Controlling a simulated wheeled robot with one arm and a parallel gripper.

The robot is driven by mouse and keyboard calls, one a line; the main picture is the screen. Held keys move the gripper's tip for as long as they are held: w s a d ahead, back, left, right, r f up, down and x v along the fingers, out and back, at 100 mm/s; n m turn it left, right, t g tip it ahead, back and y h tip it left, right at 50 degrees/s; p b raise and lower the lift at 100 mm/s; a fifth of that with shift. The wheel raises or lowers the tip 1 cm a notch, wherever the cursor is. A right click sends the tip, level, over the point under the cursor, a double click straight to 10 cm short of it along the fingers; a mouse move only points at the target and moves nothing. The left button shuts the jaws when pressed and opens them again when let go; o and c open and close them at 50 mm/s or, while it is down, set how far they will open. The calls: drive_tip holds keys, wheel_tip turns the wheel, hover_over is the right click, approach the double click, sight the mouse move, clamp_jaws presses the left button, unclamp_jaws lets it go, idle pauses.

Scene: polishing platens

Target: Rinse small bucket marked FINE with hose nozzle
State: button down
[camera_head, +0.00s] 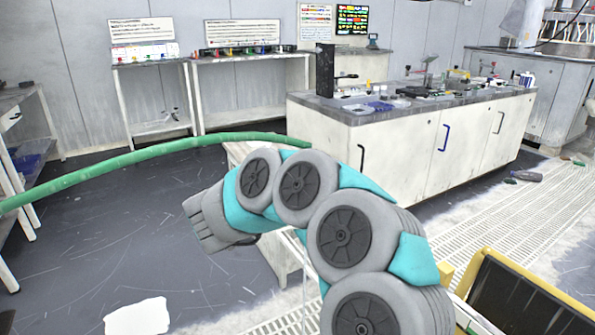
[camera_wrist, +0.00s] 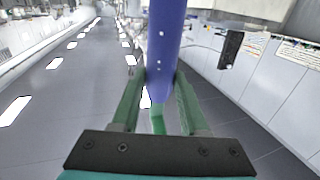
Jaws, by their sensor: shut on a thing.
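In the wrist view my gripper (camera_wrist: 161,82) has its two green fingers closed on a blue-violet round tube (camera_wrist: 165,40), which looks like the hose nozzle. The tube runs up out of the top of that view, and a short green piece shows below it between the fingers. In the head view a green hose (camera_head: 130,158) arcs from the left edge to just above my arm. My fingers and the tube cannot be made out there. I cannot make out a bucket marked FINE in either view.
A white cabinet counter (camera_head: 388,145) with a dark top carries several small items and a black post (camera_head: 324,85). Two narrow tables (camera_head: 250,58) stand at the back wall. Floor grating (camera_head: 500,222) runs on the right, near a yellow-edged dark bin (camera_head: 510,290). The dark floor at left is mostly clear.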

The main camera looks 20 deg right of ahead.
drive_tip(key=w+d+b, duration=0.1)
drive_tip(key=d+b, duration=0.8)
drive_tip(key=d, duration=1.1)
drive_tip(key=shift+w, duration=0.3)
drive_tip(key=shift+s+d+b, duration=0.15)
drive_tip(key=shift+s+b, duration=0.05)
drive_tip(key=shift+b, duration=1.05)
drive_tip(key=shift+w+a+b, duration=0.2)
drive_tip(key=shift+a+b, duration=0.05)
drive_tip(key=shift+b, duration=0.45)
idle(0.9)
